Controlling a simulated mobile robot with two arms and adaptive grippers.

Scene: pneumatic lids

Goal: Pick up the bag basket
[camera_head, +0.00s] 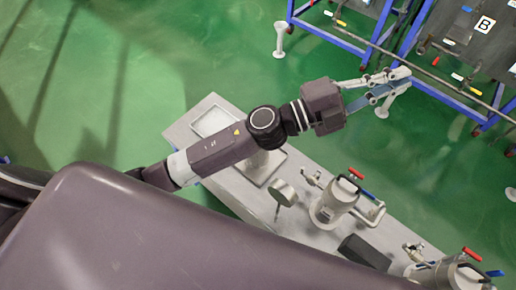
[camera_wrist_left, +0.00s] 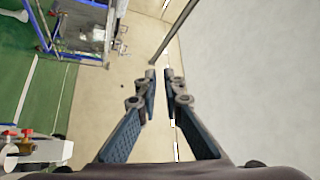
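I cannot make out a bag basket in either view. My left gripper (camera_head: 402,78) reaches out past the far edge of the grey table, above the green floor near the blue-framed racks. In the left wrist view, the two fingers of the left gripper (camera_wrist_left: 160,73) stand a small gap apart, with nothing between them. My right gripper is in neither view.
The grey table (camera_head: 233,190) carries a white shallow tray (camera_head: 212,120), a round disc on a stand (camera_head: 284,192), a metal canister with red and blue handles (camera_head: 332,203) and a dark block (camera_head: 364,252). A blue-framed rack (camera_head: 345,40) stands at the top right.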

